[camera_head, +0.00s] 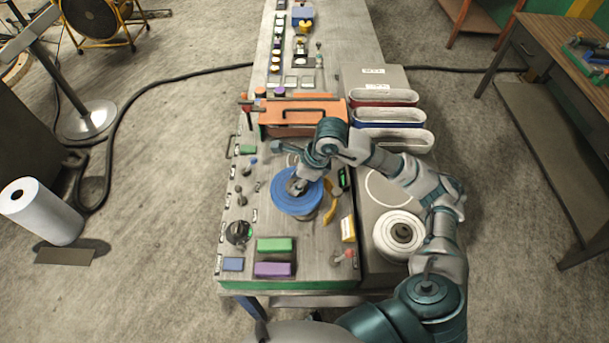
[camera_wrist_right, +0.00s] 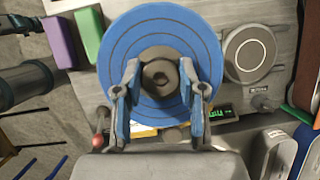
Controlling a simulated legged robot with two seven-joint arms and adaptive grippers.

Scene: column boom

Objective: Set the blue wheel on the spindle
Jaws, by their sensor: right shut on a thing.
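The blue wheel (camera_head: 292,207) is a flat disc over the near middle of the bench. My right gripper (camera_head: 298,186) is above its centre. In the right wrist view the blue wheel (camera_wrist_right: 160,30) fills the upper middle, and my right gripper (camera_wrist_right: 159,76) is shut on its dark hub. I cannot tell how far the wheel is above the bench; it hides what is under it. A pale round stack with a dark centre post (camera_head: 401,233) stands at the right on a grey plate; I cannot tell if this post is the spindle. My left gripper is not in view.
Green (camera_head: 274,245) and purple (camera_head: 273,269) blocks lie at the bench's near edge. An orange box (camera_head: 290,114) stands behind the wheel, with red, blue and white oval bins (camera_head: 391,139) at its right. A round-pan scale (camera_wrist_right: 250,53) sits close to the wheel.

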